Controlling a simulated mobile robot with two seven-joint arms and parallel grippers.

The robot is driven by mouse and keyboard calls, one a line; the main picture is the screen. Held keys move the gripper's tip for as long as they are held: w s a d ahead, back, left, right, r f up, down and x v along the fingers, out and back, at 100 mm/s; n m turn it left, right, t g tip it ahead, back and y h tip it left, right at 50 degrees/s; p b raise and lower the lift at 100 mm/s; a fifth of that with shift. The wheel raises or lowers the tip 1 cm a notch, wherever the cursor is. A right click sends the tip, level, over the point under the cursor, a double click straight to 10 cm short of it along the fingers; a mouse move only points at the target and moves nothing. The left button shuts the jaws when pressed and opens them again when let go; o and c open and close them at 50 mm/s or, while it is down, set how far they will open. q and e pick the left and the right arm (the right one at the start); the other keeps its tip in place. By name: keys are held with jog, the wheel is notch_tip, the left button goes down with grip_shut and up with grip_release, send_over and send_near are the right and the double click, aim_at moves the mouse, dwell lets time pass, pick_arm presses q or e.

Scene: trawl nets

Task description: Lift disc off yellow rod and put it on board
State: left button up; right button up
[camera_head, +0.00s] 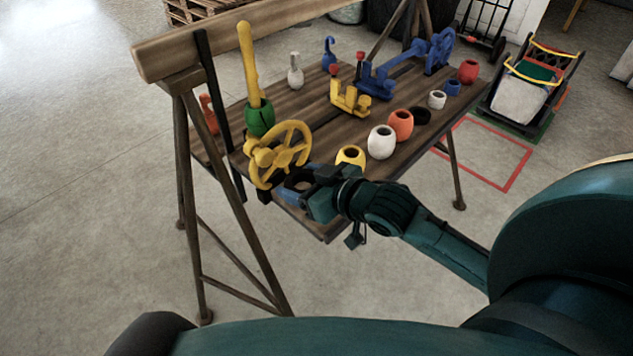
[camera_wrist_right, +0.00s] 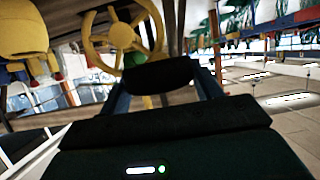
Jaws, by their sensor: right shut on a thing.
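My right gripper (camera_head: 300,186) is at the near left edge of the wooden board (camera_head: 320,218), just below and in front of the spoked yellow wheel (camera_head: 296,157). It is shut on a dark, rounded thing (camera_wrist_right: 160,75), which shows between the fingers in the wrist view; I cannot tell whether this is the disc. The yellow rod (camera_head: 248,62) stands upright, with a green barrel-shaped piece (camera_head: 259,119) around its foot. The yellow wheel also shows beyond the fingers in the wrist view (camera_wrist_right: 121,36). My left gripper is out of view.
A row of barrel-shaped pieces, among them yellow (camera_head: 351,155), white (camera_head: 381,143) and orange (camera_head: 401,126), lines the board's right side. Yellow (camera_head: 350,100) and blue (camera_head: 375,82) fittings stand mid-board. A wooden beam (camera_head: 230,35) runs along the back. Some planks between are bare.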

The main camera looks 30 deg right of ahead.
aim_at(310, 181)
jog(key=shift+n+y, duration=0.5)
jog(key=shift+y, duration=0.1)
jog(key=w+d+f+b, duration=0.2)
jog(key=f, duration=0.1)
jog(key=w+f+b, duration=0.1)
jog(key=shift+w+d+f, duration=0.15)
jog(key=shift+d+f, duration=0.1)
jog(key=shift+d, duration=0.15)
jog(key=w+d+b, duration=0.1)
jog(key=w+d+f+b, duration=0.1)
jog(key=w+d, duration=0.1)
jog(key=shift+d, duration=0.3)
jog(key=shift+f+b, duration=0.6)
jog(key=shift+b, duration=0.2)
notch_tip(310, 181, down, 2)
jog(key=shift+f+b, duration=0.1)
jog(key=shift+b, duration=1.05)
jog(key=shift+f+b, duration=0.95)
jog(key=shift+b, duration=0.1)
jog(key=shift+f+g+b, duration=0.3)
jog(key=shift+f+b, duration=0.35)
jog(key=shift+b, duration=0.1)
jog(key=shift+f+b, duration=0.35)
jog(key=shift+b, duration=0.05)
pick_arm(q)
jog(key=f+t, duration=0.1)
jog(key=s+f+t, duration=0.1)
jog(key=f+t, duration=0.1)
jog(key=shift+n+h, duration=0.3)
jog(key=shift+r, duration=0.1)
